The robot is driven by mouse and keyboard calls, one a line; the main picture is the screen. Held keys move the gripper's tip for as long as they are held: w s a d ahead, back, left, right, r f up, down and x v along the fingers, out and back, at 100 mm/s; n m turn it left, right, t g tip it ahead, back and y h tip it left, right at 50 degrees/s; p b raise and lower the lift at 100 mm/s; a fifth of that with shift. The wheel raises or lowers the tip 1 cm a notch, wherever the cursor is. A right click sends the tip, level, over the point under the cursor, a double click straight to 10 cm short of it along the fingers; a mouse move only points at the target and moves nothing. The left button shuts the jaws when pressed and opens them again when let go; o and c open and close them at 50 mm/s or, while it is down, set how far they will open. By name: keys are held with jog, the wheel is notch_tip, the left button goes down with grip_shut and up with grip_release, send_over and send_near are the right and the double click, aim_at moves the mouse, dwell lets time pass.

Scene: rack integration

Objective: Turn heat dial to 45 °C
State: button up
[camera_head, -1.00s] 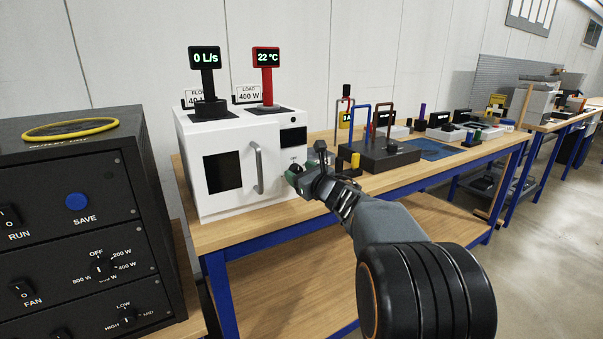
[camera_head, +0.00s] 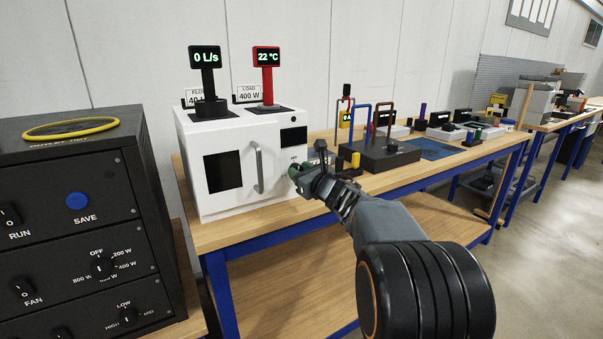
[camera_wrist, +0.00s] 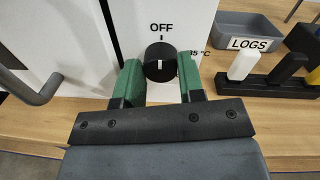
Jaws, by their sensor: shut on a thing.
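The heat dial (camera_wrist: 160,62) is a round black knob on the front of the white oven (camera_head: 215,127). Its white pointer line stands upright, under the printed word OFF. A label ending in "5 °C" shows to its right, partly covered by a finger. My gripper (camera_wrist: 161,78) has its green fingers on the left and right sides of the dial and is shut on it. In the head view my gripper (camera_head: 295,172) is at the oven's lower right front and hides the dial. The red-posted display (camera_head: 266,57) reads 22 °C.
The oven door handle (camera_head: 258,168) stands out to the left of my gripper. The black panel cabinet (camera_head: 60,150) stands at far left.

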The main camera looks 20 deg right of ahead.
jog(key=m, duration=1.2)
jog(key=m+h+p, duration=0.1)
jog(key=m, duration=1.1)
jog(key=shift+f+m+t+h, duration=0.15)
jog(key=shift+m+t+h, duration=0.15)
jog(key=shift+m+t, duration=0.1)
jog(key=m+p, duration=0.3)
jog(key=m, duration=0.3)
jog(key=shift+m+p, duration=0.3)
jog(key=shift+p, duration=0.05)
jog(key=shift+a+m+g+p, duration=0.1)
jog(key=shift+m+g+p, duration=0.2)
jog(key=shift+m+p, duration=3.4)
jog(key=shift+a+m+g+p, duration=0.1)
jog(key=shift+m+g+p, duration=0.2)
jog(key=shift+m+p, duration=3.4)
jog(key=m+b, duration=0.2)
jog(key=shift+m, duration=0.4)
